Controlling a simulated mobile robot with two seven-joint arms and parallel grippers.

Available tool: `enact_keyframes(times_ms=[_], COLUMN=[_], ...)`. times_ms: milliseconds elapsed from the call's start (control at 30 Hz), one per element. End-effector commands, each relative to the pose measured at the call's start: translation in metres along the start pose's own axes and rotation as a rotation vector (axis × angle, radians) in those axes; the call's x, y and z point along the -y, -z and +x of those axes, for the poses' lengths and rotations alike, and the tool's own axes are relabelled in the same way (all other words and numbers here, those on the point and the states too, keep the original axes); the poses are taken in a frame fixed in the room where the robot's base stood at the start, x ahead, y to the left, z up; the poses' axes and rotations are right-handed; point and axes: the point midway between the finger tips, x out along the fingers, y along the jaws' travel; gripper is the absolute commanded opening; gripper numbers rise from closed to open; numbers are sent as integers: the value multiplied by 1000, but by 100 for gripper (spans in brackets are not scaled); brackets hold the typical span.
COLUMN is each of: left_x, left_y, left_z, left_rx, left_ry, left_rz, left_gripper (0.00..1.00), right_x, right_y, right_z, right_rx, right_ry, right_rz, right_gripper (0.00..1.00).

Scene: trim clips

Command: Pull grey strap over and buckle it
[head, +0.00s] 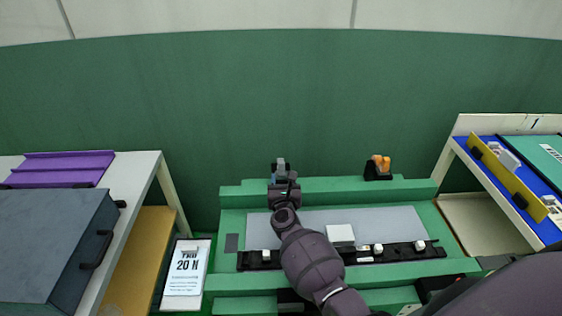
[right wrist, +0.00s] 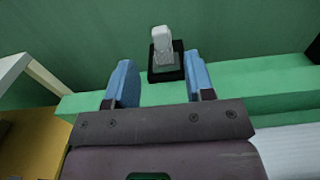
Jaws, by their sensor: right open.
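A grey strap piece (right wrist: 163,45) stands up from a small black base (right wrist: 157,74) on the green fixture's back ledge in the right wrist view. In the head view the grey piece (head: 281,163) is partly hidden by my gripper. My right gripper (right wrist: 158,62) is open, with its two blue fingers spread to either side of the grey piece. I cannot tell how far the fingertips are from it. In the head view the right gripper (head: 283,176) is over the back ledge. No buckle can be made out clearly. My left gripper is not in view.
An orange piece on a black base (head: 378,168) stands at the ledge's right. A black strip (head: 395,253) with white clips crosses the grey panel (head: 390,220), near a white block (head: 340,235). A label card (head: 186,270) lies left. Side tables (head: 145,185) flank the fixture.

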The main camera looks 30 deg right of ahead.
Motion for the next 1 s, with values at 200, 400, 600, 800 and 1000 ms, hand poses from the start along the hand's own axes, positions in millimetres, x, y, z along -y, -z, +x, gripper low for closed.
enact_keyframes(times_ms=[200, 400, 600, 800, 1000], left_x=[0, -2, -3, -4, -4], left_y=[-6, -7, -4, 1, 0], left_z=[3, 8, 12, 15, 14], left_rx=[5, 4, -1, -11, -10], left_ry=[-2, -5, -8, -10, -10], left_rz=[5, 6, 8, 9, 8], left_gripper=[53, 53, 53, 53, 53], right_x=[0, 0, -1, 0, 0], right_y=[3, 4, 2, 0, 0], right_z=[38, 67, 84, 89, 89], right_rx=[-1, -3, -1, -1, 0], right_ry=[0, 0, -1, 0, -1], right_rz=[-3, -3, -1, 0, 0], right_gripper=[49, 49, 49, 49, 47])
